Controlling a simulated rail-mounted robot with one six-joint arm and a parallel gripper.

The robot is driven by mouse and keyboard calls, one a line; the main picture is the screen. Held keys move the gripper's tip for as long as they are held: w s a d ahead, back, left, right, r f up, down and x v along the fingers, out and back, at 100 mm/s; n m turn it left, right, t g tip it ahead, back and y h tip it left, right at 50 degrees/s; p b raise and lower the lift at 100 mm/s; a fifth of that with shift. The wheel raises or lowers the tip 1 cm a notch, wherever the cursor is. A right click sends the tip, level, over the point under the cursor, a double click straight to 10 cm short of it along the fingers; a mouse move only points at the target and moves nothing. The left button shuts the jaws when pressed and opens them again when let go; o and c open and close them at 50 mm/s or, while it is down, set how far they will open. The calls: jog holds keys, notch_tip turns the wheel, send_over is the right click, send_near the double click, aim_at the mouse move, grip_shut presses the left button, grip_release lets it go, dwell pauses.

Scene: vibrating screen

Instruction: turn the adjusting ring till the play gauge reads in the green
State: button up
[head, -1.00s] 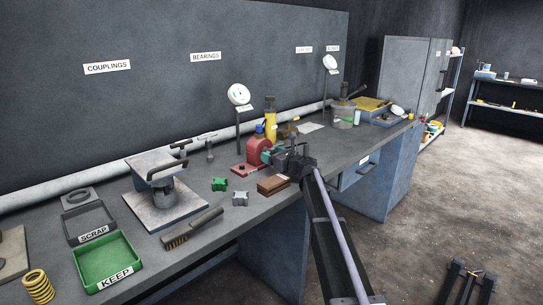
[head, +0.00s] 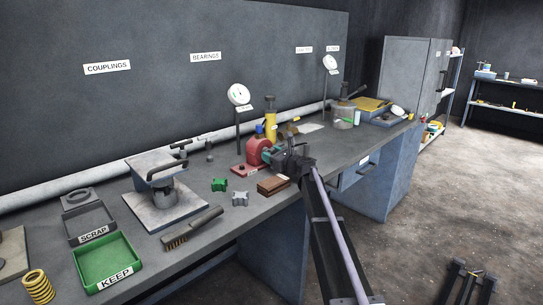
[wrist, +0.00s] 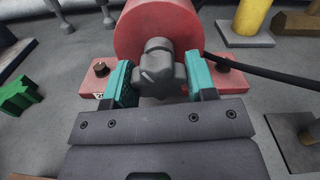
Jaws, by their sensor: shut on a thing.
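The adjusting ring seems to be the grey lobed part (wrist: 158,68) on the front of a red housing (wrist: 150,28). The red housing also stands on the bench in the head view (head: 259,151). My gripper (wrist: 160,84) has its two teal fingers on either side of the grey part and is shut on it. In the head view my gripper (head: 280,158) covers the ring. A white round dial (head: 239,94) on a post behind the housing is likely the play gauge. Its needle is too small to read.
Green (head: 219,185) and grey (head: 240,198) small blocks and a brown block (head: 273,185) lie close by. A yellow cylinder (head: 270,125) stands behind. A thin black bar (wrist: 265,72) reaches in from the right. A second dial (head: 330,62) stands further right.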

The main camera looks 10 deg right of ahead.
jog(key=o, duration=0.9)
jog(key=shift+c, duration=0.2)
jog(key=v, duration=1)
jog(key=shift+s+d, duration=0.25)
jog(key=shift+s, duration=0.05)
jog(key=shift+s, duration=0.1)
